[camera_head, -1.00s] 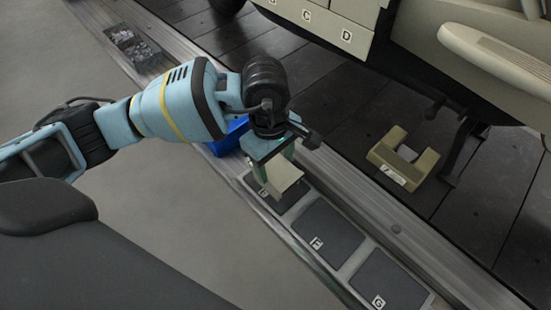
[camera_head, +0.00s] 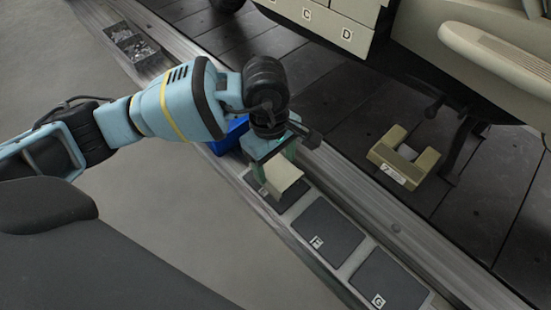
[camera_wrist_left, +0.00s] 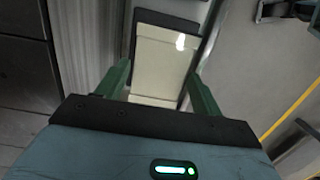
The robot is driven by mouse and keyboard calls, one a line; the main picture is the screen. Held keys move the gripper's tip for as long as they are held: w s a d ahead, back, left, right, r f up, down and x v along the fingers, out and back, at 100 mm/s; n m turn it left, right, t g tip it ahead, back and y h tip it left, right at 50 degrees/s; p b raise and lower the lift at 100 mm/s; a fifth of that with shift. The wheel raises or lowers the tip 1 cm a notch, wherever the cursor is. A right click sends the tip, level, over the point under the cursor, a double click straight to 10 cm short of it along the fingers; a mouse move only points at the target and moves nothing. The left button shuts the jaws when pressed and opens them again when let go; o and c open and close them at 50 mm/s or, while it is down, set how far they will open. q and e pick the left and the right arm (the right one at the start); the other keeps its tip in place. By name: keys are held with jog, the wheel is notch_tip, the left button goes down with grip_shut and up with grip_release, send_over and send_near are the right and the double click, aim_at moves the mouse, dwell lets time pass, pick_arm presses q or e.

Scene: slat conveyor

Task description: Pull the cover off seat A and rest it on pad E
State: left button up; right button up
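The cream cover (camera_head: 282,186) is low over pad E (camera_head: 294,203), a dark square at the left end of the pad row. Most of the pad and part of its label are hidden by the cover. My left gripper (camera_head: 272,170) is above the cover, pointing down. In the left wrist view its green fingers (camera_wrist_left: 160,70) stand on both sides of the cover (camera_wrist_left: 162,60), very near its edges; whether they touch it I cannot tell. Dark pad (camera_wrist_left: 168,18) shows past the cover's far edge. My right gripper is out of view. Seat A is not visible.
Pads F (camera_head: 328,231) and G (camera_head: 388,282) lie bare beside pad E. A blue bin (camera_head: 230,135) is close behind my left gripper. A cream U-shaped block (camera_head: 404,160) sits on the dark slats. Cream drawers C and D (camera_head: 325,22) are at the back.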

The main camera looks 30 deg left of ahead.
pick_arm(q)
jog(key=o, duration=0.3)
jog(key=shift+o, duration=0.2)
jog(key=shift+r, duration=0.55)
jog(key=r+p, duration=0.1)
jog(key=r, duration=0.1)
jog(key=r+p, duration=0.1)
jog(key=r, duration=0.1)
jog(key=a+r, duration=0.1)
jog(key=r, duration=0.1)
jog(key=shift+w+r+p, duration=0.15)
jog(key=shift+r+p, duration=0.15)
jog(key=shift+p, duration=0.1)
